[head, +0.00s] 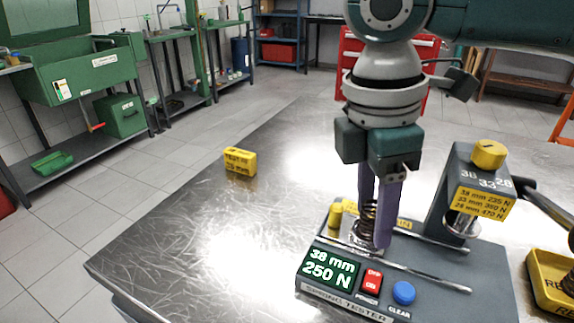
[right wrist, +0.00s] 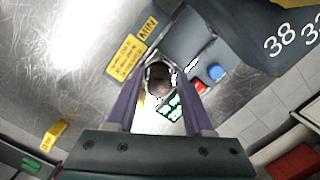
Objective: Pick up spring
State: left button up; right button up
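The spring (head: 368,214) is a dark coil standing upright on the round seat at the left of the grey spring tester (head: 458,284). My right gripper (head: 376,222) points down over it, with one purple finger on either side. In the right wrist view the dark spring end (right wrist: 160,78) lies between the two fingertips (right wrist: 161,70). Its sides lie close to both fingers, but I cannot tell whether they touch. The front finger hides part of the spring in the head view. My left gripper is not in view.
The tester's display reads 38 mm, 250 N, beside a red switch (head: 371,281) and a blue button (head: 403,292). Its post (head: 451,192) rises to the right. A yellow block (head: 240,162) and a yellow tray (head: 548,284) are on the table. The table's left half is mostly clear.

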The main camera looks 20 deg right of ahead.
grip_shut()
dwell(0.4)
